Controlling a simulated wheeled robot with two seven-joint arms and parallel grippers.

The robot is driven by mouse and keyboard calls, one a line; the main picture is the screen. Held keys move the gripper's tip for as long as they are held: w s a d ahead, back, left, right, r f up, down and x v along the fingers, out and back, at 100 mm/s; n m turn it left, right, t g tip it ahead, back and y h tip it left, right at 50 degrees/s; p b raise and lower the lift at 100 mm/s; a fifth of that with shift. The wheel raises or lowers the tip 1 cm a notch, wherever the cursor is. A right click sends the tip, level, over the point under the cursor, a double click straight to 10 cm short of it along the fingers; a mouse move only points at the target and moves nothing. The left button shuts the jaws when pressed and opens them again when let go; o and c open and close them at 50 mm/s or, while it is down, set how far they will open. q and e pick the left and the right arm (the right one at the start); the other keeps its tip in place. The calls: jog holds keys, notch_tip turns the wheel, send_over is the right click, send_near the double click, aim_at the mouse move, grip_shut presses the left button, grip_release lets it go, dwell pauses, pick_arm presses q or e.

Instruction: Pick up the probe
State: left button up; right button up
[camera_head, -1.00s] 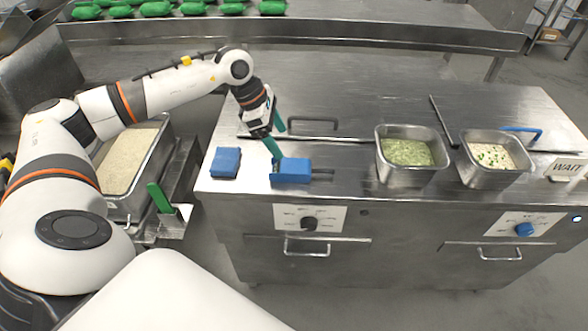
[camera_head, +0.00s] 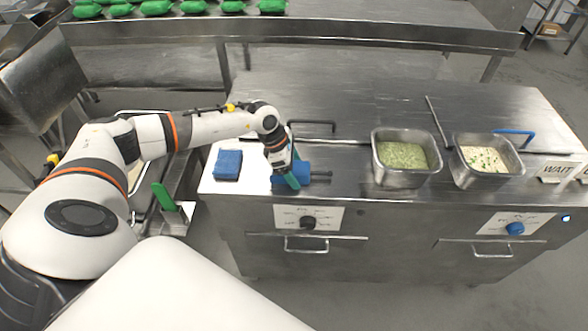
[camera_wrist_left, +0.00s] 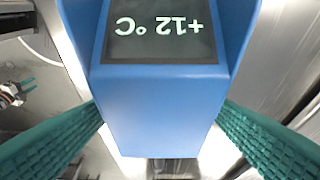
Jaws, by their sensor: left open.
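The probe is a blue block with a dark handle end, lying on the steel counter; in the head view its blue body (camera_head: 320,168) shows beside my gripper. In the left wrist view the blue probe (camera_wrist_left: 158,115) fills the middle, its display reading "+12 °C" upside down. My left gripper (camera_head: 293,182) is open, with its green fingers down at the probe. In the wrist view the fingers of the left gripper (camera_wrist_left: 160,125) are on both sides of the blue body; whether they touch it I cannot tell.
A blue sponge-like block (camera_head: 228,165) lies left of the probe. Steel pans of green food (camera_head: 377,165) and pale food (camera_head: 458,168) stand to the right. The counter behind the probe is mostly clear.

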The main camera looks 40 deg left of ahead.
pick_arm(q)
jog(key=c, duration=1.1)
jog(key=shift+o, duration=0.2)
notch_tip(320, 180, up, 9)
jog(key=b, duration=0.2)
jog(key=shift+b, duration=0.3)
notch_tip(320, 180, up, 7)
jog(key=p, duration=0.3)
